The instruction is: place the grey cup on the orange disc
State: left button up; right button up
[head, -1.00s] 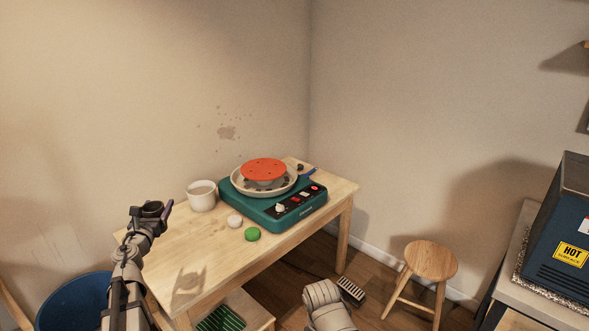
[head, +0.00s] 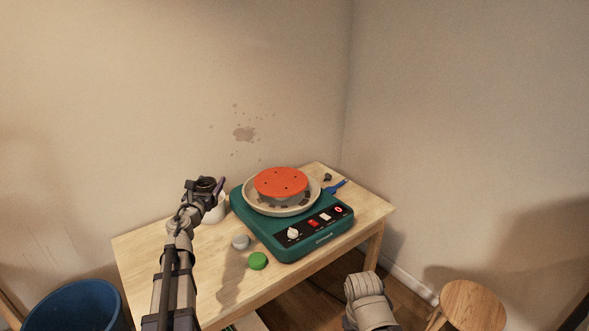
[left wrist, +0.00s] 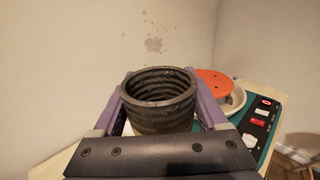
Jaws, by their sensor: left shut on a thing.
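The grey cup (left wrist: 160,102), dark with a ribbed inside, is upright between the purple fingers of my left gripper (left wrist: 165,110). In the head view the cup (head: 206,185) shows small at the end of my left arm, partly hidden by my left gripper (head: 203,190), which is shut on it. The orange disc (head: 281,183) lies flat on top of the pottery wheel, to the right of the cup. In the left wrist view the disc (left wrist: 214,83) is partly hidden behind the right finger. My right gripper's fingers do not show.
The teal wheel base (head: 262,229) has a pale splash pan (head: 252,202) around the disc. A white mug (head: 217,213) stands just behind my left gripper.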

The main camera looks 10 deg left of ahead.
aim_at(281, 179)
jog(key=i+l, duration=0.2)
jog(key=i, duration=0.25)
jog(key=i+l, duration=0.2)
jog(key=i, duration=0.3)
jog(key=i+l, duration=0.2)
jog(key=i, duration=0.25)
